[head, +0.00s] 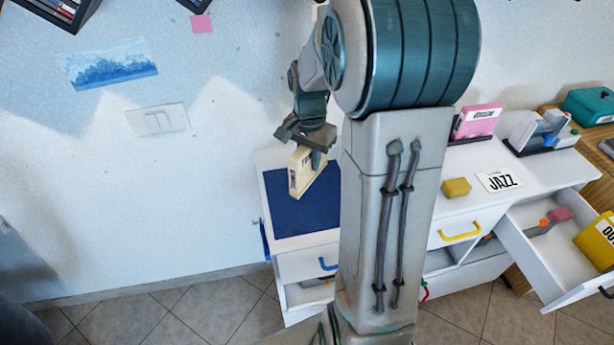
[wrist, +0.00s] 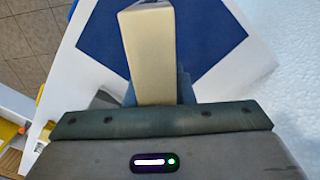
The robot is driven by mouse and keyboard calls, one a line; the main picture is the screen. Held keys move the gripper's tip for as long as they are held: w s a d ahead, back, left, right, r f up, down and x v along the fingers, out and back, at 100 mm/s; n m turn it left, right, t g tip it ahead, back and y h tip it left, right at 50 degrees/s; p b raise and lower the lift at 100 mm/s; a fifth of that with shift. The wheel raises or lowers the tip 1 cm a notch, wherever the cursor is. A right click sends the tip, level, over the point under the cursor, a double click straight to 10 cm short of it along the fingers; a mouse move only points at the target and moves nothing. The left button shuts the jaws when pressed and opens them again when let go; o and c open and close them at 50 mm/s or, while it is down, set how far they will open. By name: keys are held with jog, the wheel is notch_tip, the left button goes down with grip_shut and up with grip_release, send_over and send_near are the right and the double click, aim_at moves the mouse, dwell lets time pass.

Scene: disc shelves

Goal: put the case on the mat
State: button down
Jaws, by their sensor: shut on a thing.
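A cream case (head: 300,172) with a dark-lettered label is held in my gripper (head: 316,158). The jaws are shut on its upper part, and it hangs tilted in the head view. The dark blue mat (head: 283,213) lies on the left end of the white cabinet top, below and behind the case. In the wrist view the case (wrist: 150,55) points away from my gripper with the mat (wrist: 205,30) beyond it. I cannot tell for sure whether the case touches the mat. My arm hides the mat's right side in the head view.
To the right, a pink case (head: 478,121) stands in a holder, and a yellow block (head: 457,187) lies near a JAZZ card (head: 500,181). An open drawer (head: 545,245) juts out, with a yellow case (head: 597,240) at its right. The mat's visible part is bare.

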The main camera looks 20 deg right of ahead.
aim_at(309, 176)
jog(key=shift+f, duration=2.95)
jog(key=shift+f, duration=0.2)
jog(key=c, duration=1.3)
grip_release()
jog(key=shift+o, duration=0.2)
jog(key=shift+r, duration=0.1)
